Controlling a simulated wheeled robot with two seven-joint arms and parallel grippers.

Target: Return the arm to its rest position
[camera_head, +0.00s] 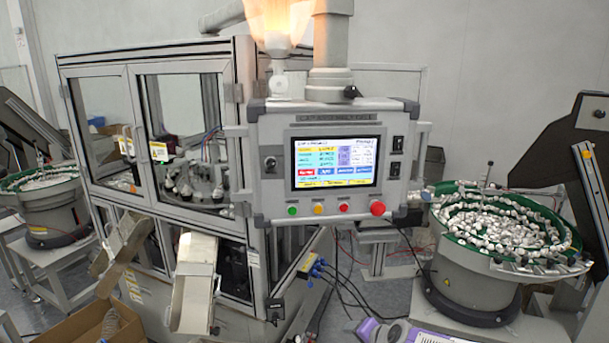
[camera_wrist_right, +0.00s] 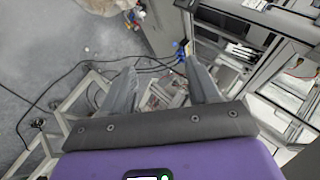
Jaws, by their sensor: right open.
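My right gripper (camera_wrist_right: 163,82) shows in the right wrist view, with its two grey fingers spread apart and nothing between them. Below the fingers are cables, floor and pale frame parts, all apart from it. In the head view, a purple and grey part of my right arm (camera_head: 383,331) shows at the bottom edge, in front of the machine; the fingertips are not clear there. My left gripper is in neither view.
The control panel (camera_head: 335,205) with a lit screen stands in front of the glazed cabinet (camera_head: 152,62). A bowl feeder (camera_head: 465,275) full of white caps is at right, another (camera_head: 52,215) at left. A cardboard box (camera_head: 75,328) is at lower left. Loose cables (camera_wrist_right: 60,78) lie on the floor.

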